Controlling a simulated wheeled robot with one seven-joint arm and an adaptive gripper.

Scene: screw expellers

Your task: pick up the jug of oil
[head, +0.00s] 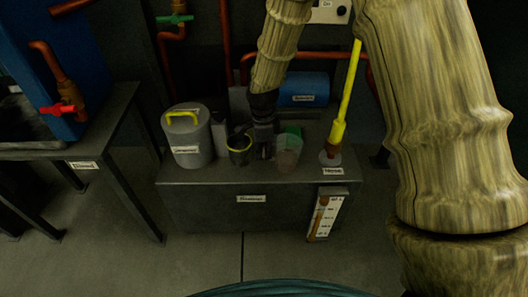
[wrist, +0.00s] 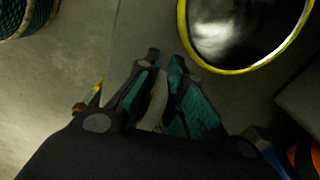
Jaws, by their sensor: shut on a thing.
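The jug (head: 239,157), dark with a yellow rim, shows in the head view at the middle of the dark bench. In the wrist view its round yellow-rimmed mouth (wrist: 182,30) is at the upper right, with a dark, shiny inside. My gripper (head: 263,150) points down just right of the jug. In the wrist view the fingers (wrist: 164,88) are closed around a pale curved piece, which looks like the jug's handle. The jug looks upright. I cannot tell whether its base touches the bench.
A grey canister (head: 190,145) with a yellow handle stands left of the jug. A translucent cup (head: 288,153) stands close on the right. A yellow lever (head: 345,100) rises further right.

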